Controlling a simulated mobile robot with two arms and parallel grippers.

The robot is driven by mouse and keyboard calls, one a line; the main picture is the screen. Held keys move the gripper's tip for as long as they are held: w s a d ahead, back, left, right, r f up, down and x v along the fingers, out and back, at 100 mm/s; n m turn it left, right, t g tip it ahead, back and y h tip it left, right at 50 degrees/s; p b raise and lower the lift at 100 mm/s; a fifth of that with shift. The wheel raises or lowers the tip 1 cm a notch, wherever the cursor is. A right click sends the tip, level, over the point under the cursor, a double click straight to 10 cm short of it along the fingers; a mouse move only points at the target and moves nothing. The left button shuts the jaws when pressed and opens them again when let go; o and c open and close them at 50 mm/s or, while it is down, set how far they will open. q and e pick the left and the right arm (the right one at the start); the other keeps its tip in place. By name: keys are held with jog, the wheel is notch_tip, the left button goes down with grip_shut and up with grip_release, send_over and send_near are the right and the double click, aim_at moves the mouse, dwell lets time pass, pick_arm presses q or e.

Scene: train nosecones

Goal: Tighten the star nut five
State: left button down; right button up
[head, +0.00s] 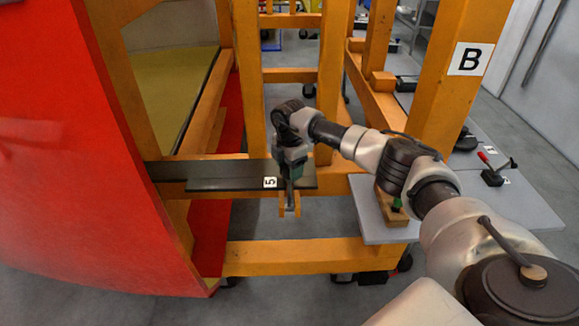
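A dark flat bar (225,176) runs from the red nosecone shell (65,150) to the orange frame. A white label marked 5 (269,182) sits on it. My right gripper (289,190) points down at the bar just right of the label. Star nut five cannot be made out; the gripper may hide it. The gripper's fingers are too small and dark to tell whether they are open or shut. A small two-pronged orange piece (289,204) shows below the gripper at the bar's front edge. My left gripper is not in view.
The orange frame has uprights and a low front beam (300,254); one post carries a label B (470,59). A grey shelf (375,225) holds a wooden block with a green part (397,204). A red-handled clamp (495,172) stands farther right. Floor is open in front.

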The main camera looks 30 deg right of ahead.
jog(key=o, duration=0.4)
notch_tip(320, 180, up, 11)
jog(key=b, duration=0.3)
jog(key=shift+f, duration=0.1)
dwell(0.4)
